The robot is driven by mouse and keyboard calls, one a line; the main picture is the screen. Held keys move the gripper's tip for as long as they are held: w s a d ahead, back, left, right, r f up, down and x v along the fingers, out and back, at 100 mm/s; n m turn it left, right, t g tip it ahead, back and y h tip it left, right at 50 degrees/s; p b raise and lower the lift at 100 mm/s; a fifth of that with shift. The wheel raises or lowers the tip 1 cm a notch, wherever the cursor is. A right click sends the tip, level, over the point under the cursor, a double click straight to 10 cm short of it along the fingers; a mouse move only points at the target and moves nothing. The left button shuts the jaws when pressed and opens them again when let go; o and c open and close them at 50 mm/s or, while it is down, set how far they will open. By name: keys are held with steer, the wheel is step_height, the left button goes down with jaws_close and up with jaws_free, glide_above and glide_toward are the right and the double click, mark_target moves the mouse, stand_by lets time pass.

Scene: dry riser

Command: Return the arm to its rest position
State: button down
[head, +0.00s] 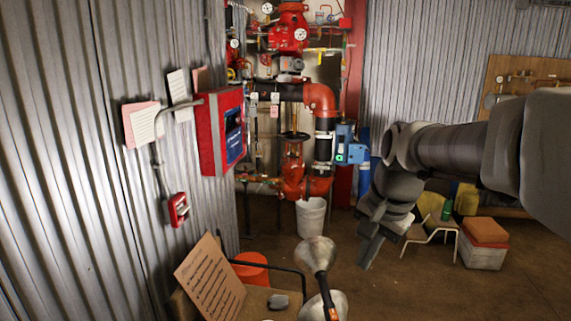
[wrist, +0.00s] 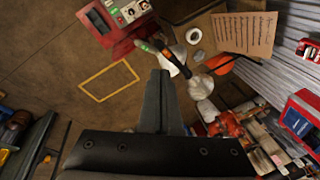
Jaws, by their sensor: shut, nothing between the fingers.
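My arm (head: 455,148) reaches in from the right edge of the head view and bends down at the wrist. My gripper (head: 371,243) points downward over the brown floor, right of the white bucket. In the wrist view my gripper (wrist: 161,78) shows as dark fingers pressed together, with nothing between them. The fingertips are apart from everything around them.
A red control box (head: 220,130) hangs on the corrugated wall at left. Red valves and pipes (head: 297,170) stand behind a white bucket (head: 311,217). Work lamps (head: 316,255) and a cardboard sign (head: 210,278) stand in front. Open floor (head: 420,285) lies at right.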

steer(key=s+f+n+t+h, duration=0.1)
steer(key=s+n, duration=0.7)
steer(key=s, duration=0.8)
steer(key=shift+s+a+t, duration=0.2)
steer(key=shift+t, duration=0.7)
steer(key=c, duration=1.4)
jaws_free()
steer(key=shift+s+f+n, duration=0.1)
steer(key=shift+s+n, duration=0.05)
steer(key=shift+n, duration=0.25)
steer(key=shift+o, duration=1.2)
steer(key=o, duration=0.5)
steer(key=shift+g+h, duration=0.6)
steer(key=shift+g, duration=0.1)
steer(key=w, duration=0.2)
steer(key=w+r, duration=0.1)
steer(key=w, duration=0.3)
steer(key=shift+w+r, duration=0.25)
steer(key=shift+r, duration=0.1)
steer(key=g+y+p, duration=0.1)
steer(key=g+p, duration=0.1)
steer(key=g, duration=0.2)
glide_above(334, 314)
step_height(334, 314, down, 14)
steer(key=f, duration=0.1)
steer(key=shift+n, duration=0.4)
step_height(334, 314, down, 16)
steer(key=shift+f, duration=0.2)
